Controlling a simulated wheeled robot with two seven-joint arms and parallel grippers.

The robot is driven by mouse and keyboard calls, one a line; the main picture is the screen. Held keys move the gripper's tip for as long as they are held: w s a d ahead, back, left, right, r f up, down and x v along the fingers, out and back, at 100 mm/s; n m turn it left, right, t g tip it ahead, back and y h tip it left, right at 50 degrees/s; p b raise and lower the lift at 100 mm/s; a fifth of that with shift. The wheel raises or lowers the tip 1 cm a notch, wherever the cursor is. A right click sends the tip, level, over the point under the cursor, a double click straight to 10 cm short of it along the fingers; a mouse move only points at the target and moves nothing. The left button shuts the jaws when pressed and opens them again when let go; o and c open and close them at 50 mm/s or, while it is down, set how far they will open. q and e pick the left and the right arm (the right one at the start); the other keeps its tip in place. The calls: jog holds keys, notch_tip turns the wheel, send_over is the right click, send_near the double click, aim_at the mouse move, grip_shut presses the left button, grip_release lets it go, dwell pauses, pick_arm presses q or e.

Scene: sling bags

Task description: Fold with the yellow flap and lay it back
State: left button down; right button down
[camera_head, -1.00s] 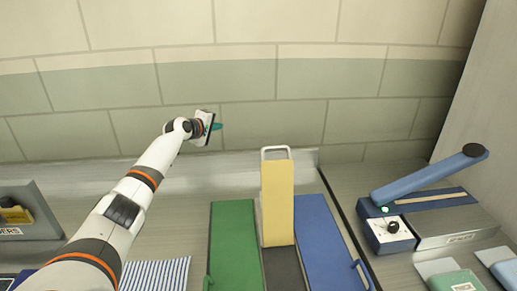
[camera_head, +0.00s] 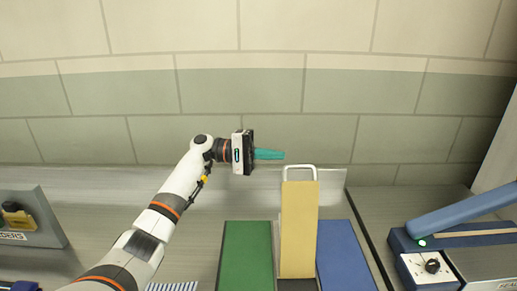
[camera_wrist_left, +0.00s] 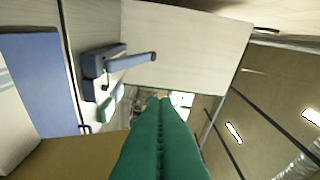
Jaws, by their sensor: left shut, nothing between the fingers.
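The yellow flap (camera_head: 299,228) stands raised between the green panel (camera_head: 245,257) and the blue panel (camera_head: 346,256), with a pale loop handle at its top. My left gripper (camera_head: 270,154) is shut and empty. Its teal fingers point right, just above and left of the handle, and look apart from it. In the left wrist view the shut fingers (camera_wrist_left: 161,135) fill the lower middle, with part of the yellow flap (camera_wrist_left: 75,158) at lower left and the blue panel (camera_wrist_left: 40,75) beyond it. My right gripper is not in view.
A blue sealing machine (camera_head: 440,245) with a long lever and a knob stands at the right. A grey bin (camera_head: 33,218) with a yellow item is at the far left. Striped cloth (camera_head: 172,286) lies at the front. A tiled wall (camera_head: 330,95) rises behind the bench.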

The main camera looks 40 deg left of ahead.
pick_arm(q)
jog(key=d+p, duration=0.1)
jog(key=d, duration=0.1)
jog(key=s+d+p, duration=0.1)
jog(key=d+p, duration=0.1)
jog(key=d, duration=0.1)
jog(key=shift+s+d+r, duration=0.3)
jog(key=shift+s+r, duration=0.05)
